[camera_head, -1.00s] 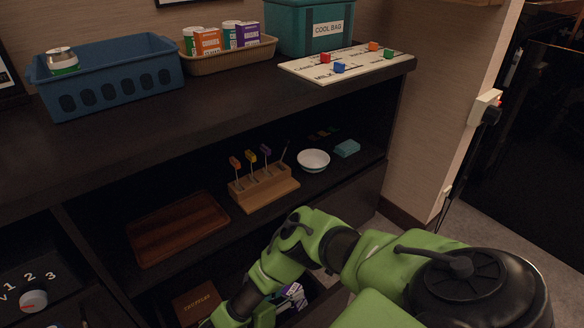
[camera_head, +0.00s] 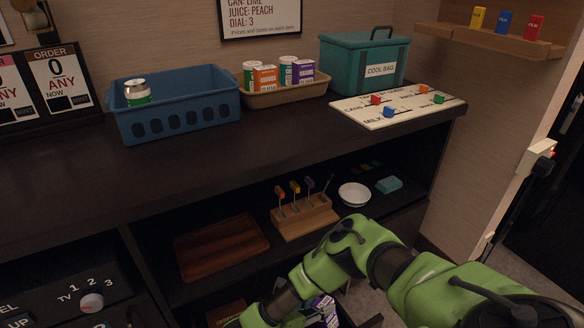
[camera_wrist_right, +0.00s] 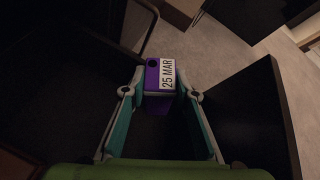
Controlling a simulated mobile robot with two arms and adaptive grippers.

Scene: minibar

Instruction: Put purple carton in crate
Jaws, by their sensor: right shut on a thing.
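In the right wrist view a purple carton (camera_wrist_right: 159,78) with a white "25 MAR" label sits between the fingertips of my right gripper (camera_wrist_right: 160,92), which is shut on it. In the head view the purple and white carton (camera_head: 325,304) shows low at the bottom edge, by my green right arm; the gripper itself is mostly hidden there. The blue crate (camera_head: 178,123) stands on the counter at upper left, well above the gripper, with a green and white can (camera_head: 137,92) in it. My left gripper is not in view.
A tan basket (camera_head: 285,96) holds cartons and cans, one purple (camera_head: 303,71). A teal cool bag (camera_head: 350,70) and a white board (camera_head: 378,117) stand to its right. The shelf below holds a brown tray (camera_head: 222,247), a wooden rack (camera_head: 304,222) and a bowl (camera_head: 354,195). The counter's front is clear.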

